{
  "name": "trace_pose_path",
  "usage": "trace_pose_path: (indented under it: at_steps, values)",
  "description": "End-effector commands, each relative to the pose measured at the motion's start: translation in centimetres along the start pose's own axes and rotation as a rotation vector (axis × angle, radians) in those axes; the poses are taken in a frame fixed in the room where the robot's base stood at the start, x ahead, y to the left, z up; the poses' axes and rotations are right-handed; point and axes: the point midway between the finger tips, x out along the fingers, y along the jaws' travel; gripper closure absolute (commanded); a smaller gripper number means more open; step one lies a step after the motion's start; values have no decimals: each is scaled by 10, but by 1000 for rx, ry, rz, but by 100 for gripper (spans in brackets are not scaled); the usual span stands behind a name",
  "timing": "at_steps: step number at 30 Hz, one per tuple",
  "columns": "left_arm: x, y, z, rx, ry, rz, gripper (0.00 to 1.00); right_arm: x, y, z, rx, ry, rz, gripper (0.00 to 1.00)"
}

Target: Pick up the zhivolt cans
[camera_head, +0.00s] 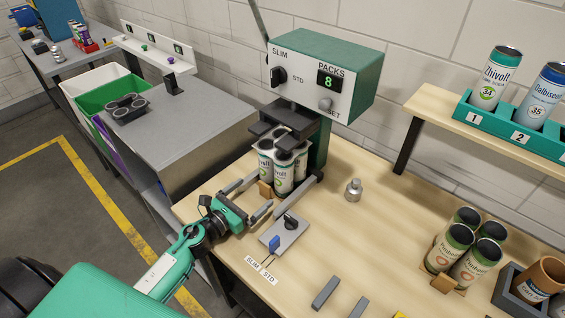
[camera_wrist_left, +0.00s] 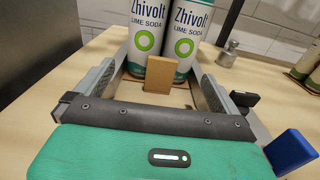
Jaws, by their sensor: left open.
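Several zhivolt cans (camera_head: 284,175), white with green bands and dark tops, stand upright in a tight cluster beneath the green machine head (camera_head: 325,78). Two of them fill the top of the left wrist view (camera_wrist_left: 190,40), with a small tan block (camera_wrist_left: 158,74) in front. My left gripper (camera_head: 286,182) is open and low over the table, its fingers pointing at the cluster, one on each side. The rear cans are partly hidden. My right gripper is not in view.
Another Zhivolt can (camera_head: 495,77) stands in a green rack (camera_head: 490,123) on the shelf. A switch plate (camera_head: 285,235) lies beside my left gripper. A metal weight-like piece (camera_head: 353,190) stands right of the machine. Several other cans (camera_head: 450,247) stand at the right.

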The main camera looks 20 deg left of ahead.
Motion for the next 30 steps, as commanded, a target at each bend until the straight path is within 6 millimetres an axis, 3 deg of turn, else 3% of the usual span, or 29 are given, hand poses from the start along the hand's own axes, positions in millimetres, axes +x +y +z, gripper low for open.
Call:
trace_pose_path:
  at_steps: [5, 15, 24, 30]
  values:
    - [11, -1, 1, -1, -1, 0, 0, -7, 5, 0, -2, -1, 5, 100]
    - [51, -3, -3, 0, 0, 0, 0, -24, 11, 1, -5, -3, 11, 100]
    - [54, -4, -5, 0, 1, 0, 0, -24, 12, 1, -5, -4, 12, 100]
    - [54, -4, -5, 0, 1, 0, 39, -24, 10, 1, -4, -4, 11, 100]
